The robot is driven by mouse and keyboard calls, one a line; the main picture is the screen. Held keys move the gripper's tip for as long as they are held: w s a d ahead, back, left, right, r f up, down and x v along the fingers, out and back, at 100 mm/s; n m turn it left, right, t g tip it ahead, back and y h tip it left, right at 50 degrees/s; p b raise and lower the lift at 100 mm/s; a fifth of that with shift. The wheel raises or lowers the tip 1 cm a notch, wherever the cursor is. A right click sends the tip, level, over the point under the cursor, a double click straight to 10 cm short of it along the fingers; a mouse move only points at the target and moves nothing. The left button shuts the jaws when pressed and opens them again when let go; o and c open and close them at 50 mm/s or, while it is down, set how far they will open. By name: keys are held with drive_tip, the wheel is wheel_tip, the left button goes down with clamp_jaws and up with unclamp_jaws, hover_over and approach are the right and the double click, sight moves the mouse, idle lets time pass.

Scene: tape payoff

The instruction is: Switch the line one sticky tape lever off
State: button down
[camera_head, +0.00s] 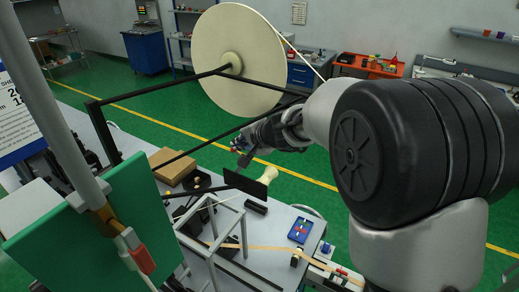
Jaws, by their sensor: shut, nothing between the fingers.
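A large cream tape roll (212,62) stands upright on a black frame (124,95) at the back. A tan tape strip (270,248) runs over the front of the light work table (270,222). A small blue panel (301,230) with red and white marks lies on the table to the right. I cannot tell for sure which part is the line one sticky tape lever. My gripper (240,158) is shut and empty, above the table in front of the roll's lower edge. It points left, apart from the blue panel, and my arm hides the right side.
A green panel (90,235) and a grey pole (50,110) with a red-handled fitting (142,260) stand at front left.

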drive_tip(key=shift+w+a+r+p, duration=0.1)
drive_tip(key=shift+w+a+p, duration=0.25)
drive_tip(key=shift+p, duration=0.75)
drive_tip(key=shift+w+a+f+g+h+p, duration=0.1)
drive_tip(key=shift+a+f+g+h+p, duration=0.35)
drive_tip(key=shift+p, duration=0.75)
drive_tip(key=shift+d, duration=0.15)
drive_tip(key=shift+r, duration=0.1)
drive_tip(key=v, duration=1.2)
drive_tip(key=s+d+f+n+g+h+b, duration=0.1)
drive_tip(key=s+d+f+n+b, duration=0.2)
drive_tip(key=s+f+b, duration=0.3)
drive_tip(key=s+d+f+n+g+h+b, duration=0.1)
drive_tip(key=s+d+f+b, duration=0.4)
drive_tip(key=s, duration=1.1)
drive_tip(key=s+d+f+n+g+h+b, duration=0.1)
drive_tip(key=s+d+f+n+h+b, duration=0.2)
drive_tip(key=s+f+b, duration=0.4)
drive_tip(key=s+d+f+n, duration=0.1)
drive_tip(key=s, duration=0.4)
drive_tip(key=shift+d+f+n+g, duration=0.25)
drive_tip(key=shift+d+n+g, duration=0.05)
drive_tip(key=shift+g, duration=0.05)
